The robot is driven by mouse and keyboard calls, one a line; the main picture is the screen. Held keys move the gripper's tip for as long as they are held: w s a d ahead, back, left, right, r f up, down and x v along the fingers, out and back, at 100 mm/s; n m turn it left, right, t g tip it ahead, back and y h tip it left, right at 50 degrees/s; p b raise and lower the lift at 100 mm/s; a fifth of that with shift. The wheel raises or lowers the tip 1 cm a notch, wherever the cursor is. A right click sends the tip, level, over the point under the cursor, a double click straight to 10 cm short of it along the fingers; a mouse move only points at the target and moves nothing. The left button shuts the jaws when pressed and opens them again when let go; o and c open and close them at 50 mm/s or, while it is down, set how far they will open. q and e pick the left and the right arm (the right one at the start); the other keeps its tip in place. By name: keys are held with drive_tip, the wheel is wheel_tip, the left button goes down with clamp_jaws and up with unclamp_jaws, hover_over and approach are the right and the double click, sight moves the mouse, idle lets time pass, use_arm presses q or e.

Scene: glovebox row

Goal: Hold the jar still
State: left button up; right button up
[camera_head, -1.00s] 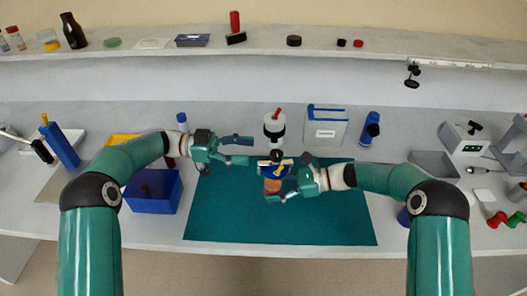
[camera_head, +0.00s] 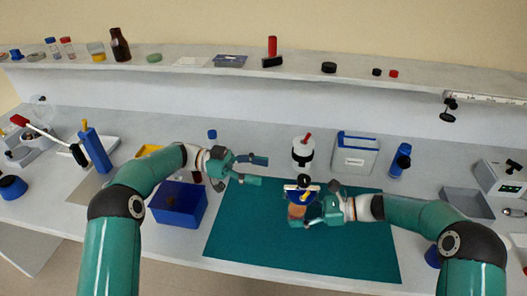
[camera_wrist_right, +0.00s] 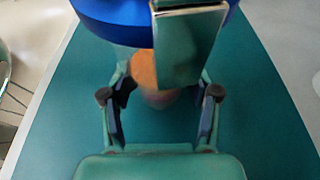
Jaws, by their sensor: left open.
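The jar (camera_head: 297,211) has an orange-brown content and a blue lid, and it is over the teal mat (camera_head: 250,240). In the right wrist view its wide blue lid (camera_wrist_right: 110,12) is at the top, partly covered by a green block-shaped piece that I cannot identify. My right gripper (camera_wrist_right: 160,100) has its fingers on either side of the jar below the lid and looks shut on it; the contact is partly hidden. My left gripper (camera_head: 262,171) is open and empty, to the left of the jar and apart from it.
A blue bin (camera_head: 179,205) stands left of the mat. A white bottle with a red top (camera_head: 302,153), a pale box (camera_head: 355,155) and a blue bottle (camera_head: 400,160) stand behind it. The shelf (camera_head: 205,68) runs along the back. The mat's front is clear.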

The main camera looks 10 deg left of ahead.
drive_tip(key=o, duration=0.5)
